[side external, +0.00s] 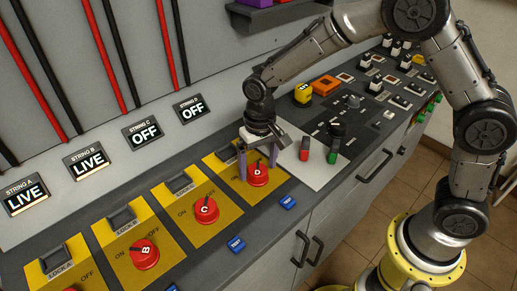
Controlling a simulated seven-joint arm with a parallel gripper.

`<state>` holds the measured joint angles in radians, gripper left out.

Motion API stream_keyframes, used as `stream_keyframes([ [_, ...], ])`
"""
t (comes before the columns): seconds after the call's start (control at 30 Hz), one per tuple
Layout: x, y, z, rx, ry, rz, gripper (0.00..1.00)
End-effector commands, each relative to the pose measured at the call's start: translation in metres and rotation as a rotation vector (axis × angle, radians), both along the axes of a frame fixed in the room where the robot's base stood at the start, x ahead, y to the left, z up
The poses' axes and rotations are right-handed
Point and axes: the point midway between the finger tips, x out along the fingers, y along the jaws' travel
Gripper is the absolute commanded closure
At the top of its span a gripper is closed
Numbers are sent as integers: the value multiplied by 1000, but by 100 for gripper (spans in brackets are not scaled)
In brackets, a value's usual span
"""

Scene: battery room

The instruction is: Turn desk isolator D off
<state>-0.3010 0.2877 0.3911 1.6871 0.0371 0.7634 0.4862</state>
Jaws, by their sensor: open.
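The desk isolator D (257,177) is a red knob lettered D on a yellow plate (226,170), at the right end of the isolator row. My gripper (258,163) points down at it, with one finger on the left of the knob and one behind its right side. The jaws are open; whether they touch the knob is unclear. The arm hides part of the plate and its markings. The rightmost sign (188,110), above the desk, reads OFF.
Red isolators C (205,211) and B (144,254) stand to the left on similar yellow plates. The string C sign (143,133) reads OFF; signs A (25,196) and B (87,161) read LIVE. Right of D, a pale panel carries a red handle (305,149) and a green handle (333,155).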

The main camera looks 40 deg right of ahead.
Motion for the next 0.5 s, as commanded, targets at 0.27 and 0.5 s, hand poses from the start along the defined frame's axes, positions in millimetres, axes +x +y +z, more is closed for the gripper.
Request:
stream_keyframes([
  [0.27, 1, -1, 51, 2, -9, 0, 7],
  [0.5, 1, -3, 101, 2, -8, -1, 7],
])
